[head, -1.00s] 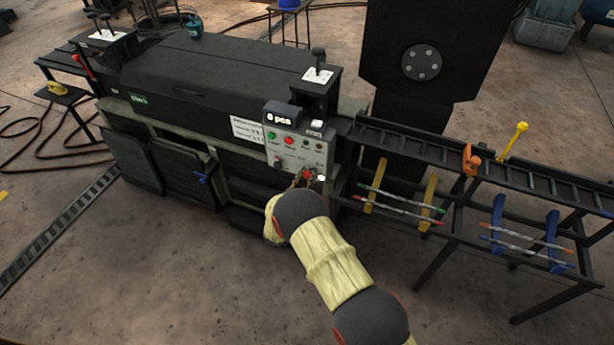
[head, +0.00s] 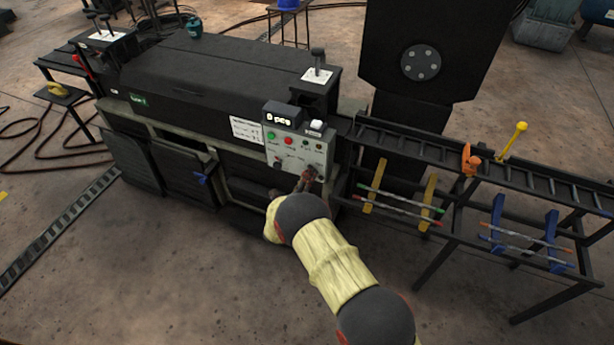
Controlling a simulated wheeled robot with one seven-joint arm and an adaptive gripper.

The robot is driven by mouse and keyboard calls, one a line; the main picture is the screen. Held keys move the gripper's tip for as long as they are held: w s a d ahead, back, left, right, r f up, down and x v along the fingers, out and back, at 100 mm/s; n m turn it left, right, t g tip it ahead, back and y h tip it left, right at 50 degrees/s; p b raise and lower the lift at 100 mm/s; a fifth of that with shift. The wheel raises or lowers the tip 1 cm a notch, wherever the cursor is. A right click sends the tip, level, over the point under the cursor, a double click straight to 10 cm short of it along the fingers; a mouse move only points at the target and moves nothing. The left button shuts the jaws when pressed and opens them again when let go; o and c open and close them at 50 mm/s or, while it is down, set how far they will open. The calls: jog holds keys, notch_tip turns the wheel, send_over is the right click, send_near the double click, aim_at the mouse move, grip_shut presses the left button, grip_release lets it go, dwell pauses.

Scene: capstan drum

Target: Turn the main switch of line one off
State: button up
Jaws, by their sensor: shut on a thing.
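The control panel (head: 296,150) is a grey plate on the front of the long dark machine. It has a green button (head: 271,135), a red button (head: 289,141) and a dark knob (head: 278,163) at its lower left. My gripper (head: 309,177) is at the panel's lower right corner, its fingers shut around a small dark knob there, which looks like the main switch. The fingers and my wrist hide most of this switch, so its pointing direction cannot be read.
A display box (head: 282,115) sits on top of the panel. A green label (head: 139,100) marks the machine's left end. A roller conveyor (head: 420,150) with a rack of rods runs off to the right. The floor in front is clear.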

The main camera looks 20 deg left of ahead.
jog(key=n, duration=0.3)
jog(key=shift+r+n, duration=0.1)
jog(key=shift+n, duration=2)
jog(key=o, duration=1.1)
jog(key=s, duration=0.8)
jog(key=s+a, duration=0.1)
jog(key=s, duration=0.3)
